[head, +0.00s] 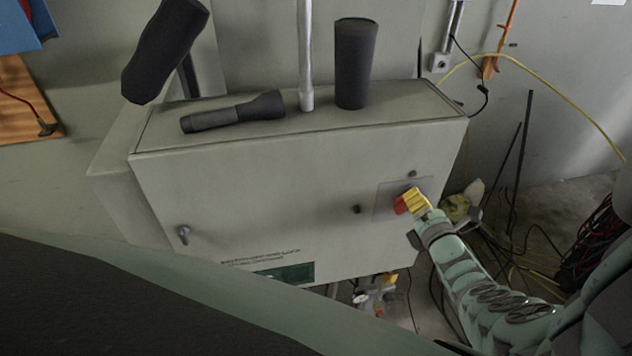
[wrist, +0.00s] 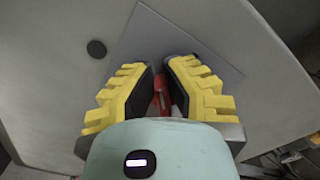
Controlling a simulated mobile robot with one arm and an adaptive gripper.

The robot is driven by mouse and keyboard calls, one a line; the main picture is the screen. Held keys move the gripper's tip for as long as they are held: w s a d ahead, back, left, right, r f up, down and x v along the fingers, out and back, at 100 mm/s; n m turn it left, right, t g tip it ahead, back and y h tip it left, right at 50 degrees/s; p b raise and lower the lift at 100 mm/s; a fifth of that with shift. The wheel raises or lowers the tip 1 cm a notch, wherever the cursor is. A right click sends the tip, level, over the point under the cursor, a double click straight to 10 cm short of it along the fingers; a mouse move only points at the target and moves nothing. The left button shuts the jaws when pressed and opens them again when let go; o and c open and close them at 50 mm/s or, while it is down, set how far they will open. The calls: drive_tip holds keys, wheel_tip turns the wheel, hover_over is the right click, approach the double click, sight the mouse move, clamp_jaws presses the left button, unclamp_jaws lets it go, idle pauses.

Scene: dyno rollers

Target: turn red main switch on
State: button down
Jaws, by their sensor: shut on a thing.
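The red main switch (head: 401,205) is on the right part of the front of a grey control cabinet (head: 250,190), on a square plate. In the wrist view the red switch (wrist: 161,92) shows between the two yellow fingers. My gripper (head: 413,201) reaches it from the lower right in the head view. In the wrist view my gripper (wrist: 163,75) has its fingers on both sides of the switch, shut on it. Much of the switch is hidden by the fingers, so its exact turn angle cannot be told.
A dark flashlight (head: 235,112) and a dark cylinder (head: 355,63) are on top of the cabinet. A small handle (head: 183,235) is at the cabinet's lower left. Loose cables and thin rods are at the right. Valve fittings (head: 375,295) hang below the cabinet.

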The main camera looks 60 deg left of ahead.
drive_tip(key=shift+s+f+m, duration=0.1)
drive_tip(key=shift+f+m, duration=0.25)
drive_tip(key=shift+m, duration=0.35)
drive_tip(key=shift+w+f+m+b, duration=0.1)
drive_tip(key=shift+f+m+b, duration=0.15)
drive_tip(key=shift+m+b, duration=0.75)
drive_tip(key=shift+w+f+m+b, duration=0.1)
drive_tip(key=shift+f+m+b, duration=0.1)
drive_tip(key=shift+m+b, duration=0.75)
drive_tip(key=shift+f+m+b, duration=0.25)
drive_tip(key=shift+m+b, duration=0.3)
drive_tip(key=shift+m, duration=0.9)
drive_tip(key=c, duration=1)
unclamp_jaws()
drive_tip(key=shift+d, duration=0.1)
